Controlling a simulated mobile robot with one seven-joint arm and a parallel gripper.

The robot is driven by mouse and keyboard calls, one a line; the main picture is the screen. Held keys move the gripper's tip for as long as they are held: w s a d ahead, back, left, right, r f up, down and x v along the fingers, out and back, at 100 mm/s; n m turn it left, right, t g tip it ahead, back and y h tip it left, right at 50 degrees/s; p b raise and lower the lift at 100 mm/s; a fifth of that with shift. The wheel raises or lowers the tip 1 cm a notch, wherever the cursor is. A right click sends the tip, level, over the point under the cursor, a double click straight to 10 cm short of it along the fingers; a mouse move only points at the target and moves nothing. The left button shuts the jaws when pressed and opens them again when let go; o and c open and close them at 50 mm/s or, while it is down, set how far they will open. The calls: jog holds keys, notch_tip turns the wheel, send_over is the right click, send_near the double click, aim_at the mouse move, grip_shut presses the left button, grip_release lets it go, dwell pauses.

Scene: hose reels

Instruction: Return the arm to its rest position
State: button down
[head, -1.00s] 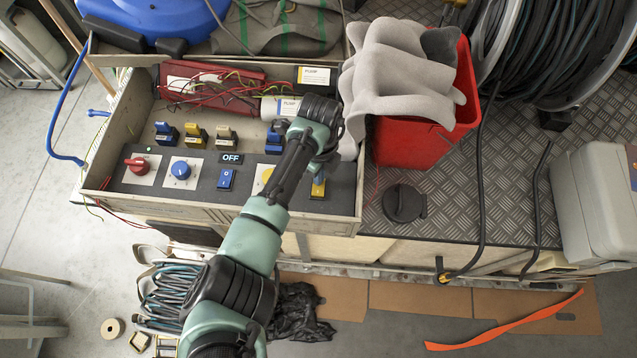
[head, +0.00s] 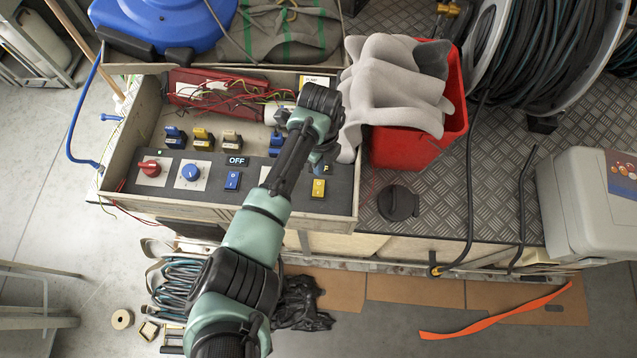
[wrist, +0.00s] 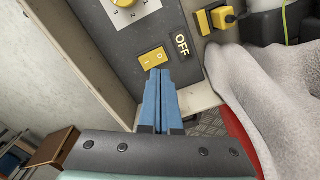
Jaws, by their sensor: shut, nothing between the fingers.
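My arm reaches over the control panel (head: 205,178) in the head view. My gripper (wrist: 158,73) shows in the wrist view with its two blue fingers together and nothing between them. The fingertips appear just beside the lower edge of a yellow rocker switch (wrist: 153,58); I cannot tell whether they touch it. An OFF display (wrist: 182,44) is beside that switch. In the head view the yellow switch (head: 319,188) lies just below my wrist, which partly covers the display by it. The fingers are mostly hidden there.
A red bin (head: 412,148) with grey cloth (head: 395,85) stands close to the right of my wrist. A red knob (head: 151,168), blue knob (head: 191,173) and blue switch (head: 233,180) are on the panel's left. A hose reel (head: 545,55) is at upper right.

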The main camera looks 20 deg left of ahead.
dwell(0.4)
